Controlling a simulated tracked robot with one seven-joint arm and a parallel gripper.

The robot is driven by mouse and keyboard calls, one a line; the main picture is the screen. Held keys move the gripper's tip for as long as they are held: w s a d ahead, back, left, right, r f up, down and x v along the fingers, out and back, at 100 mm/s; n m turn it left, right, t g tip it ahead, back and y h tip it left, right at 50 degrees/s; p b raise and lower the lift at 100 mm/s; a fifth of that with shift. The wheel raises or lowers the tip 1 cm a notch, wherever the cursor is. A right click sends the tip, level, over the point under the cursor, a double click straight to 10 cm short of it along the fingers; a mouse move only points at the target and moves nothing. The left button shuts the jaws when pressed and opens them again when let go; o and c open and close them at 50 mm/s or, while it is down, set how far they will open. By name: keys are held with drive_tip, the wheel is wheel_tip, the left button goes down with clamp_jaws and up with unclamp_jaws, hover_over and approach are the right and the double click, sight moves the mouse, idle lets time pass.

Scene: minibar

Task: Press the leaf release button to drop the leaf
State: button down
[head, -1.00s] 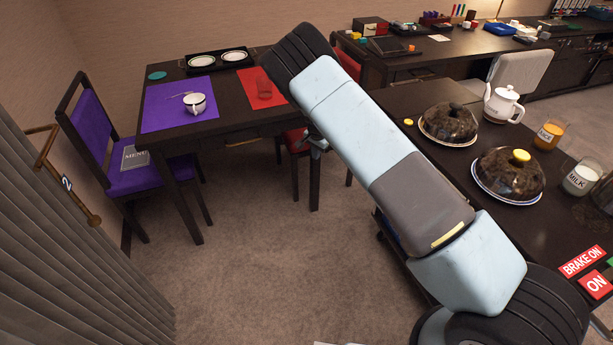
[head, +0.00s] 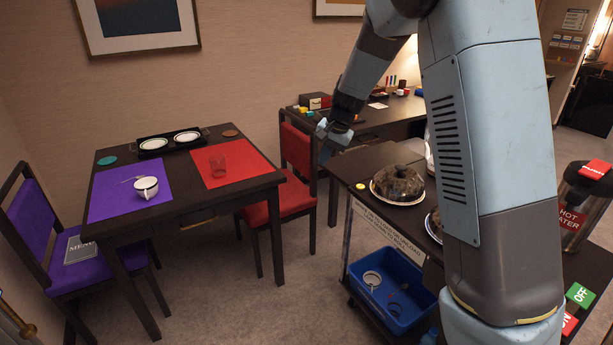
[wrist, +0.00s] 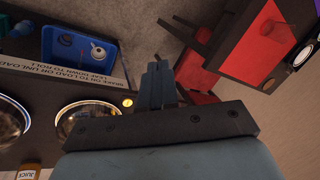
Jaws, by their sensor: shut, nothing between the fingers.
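The button also shows in the wrist view (wrist: 127,102), just left of my fingertips. I cannot tell from these frames how the leaf itself stands. My gripper (head: 326,127) is shut and empty, above and beyond the button near the red chair. Its fingers (wrist: 157,68) fill the middle of the wrist view.
Domed dishes (head: 398,184) stand on the trolley, partly behind my arm. A blue tub (head: 390,290) with crockery sits on the lower shelf. A red chair (head: 297,150) and the set dining table (head: 120,228) are left of the trolley. Open carpet lies between table and trolley.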

drive_tip(key=s+d+r+n+t, duration=0.1)
drive_tip(key=s+d+r, duration=0.4)
drive_tip(key=s+r, duration=0.3)
drive_tip(key=s+d+r+n, duration=0.1)
drive_tip(key=s+d+r, duration=0.5)
drive_tip(key=s, duration=0.3)
drive_tip(key=s+d+r+n+t+h, duration=0.1)
drive_tip(key=s+d, duration=0.2)
drive_tip(key=s, duration=0.7)
drive_tip(key=s+d+r+n+t+h, duration=0.1)
drive_tip(key=s+d+h, duration=0.1)
drive_tip(key=s, duration=0.8)
drive_tip(key=shift+d, duration=0.9)
drive_tip(key=shift+s, duration=0.1)
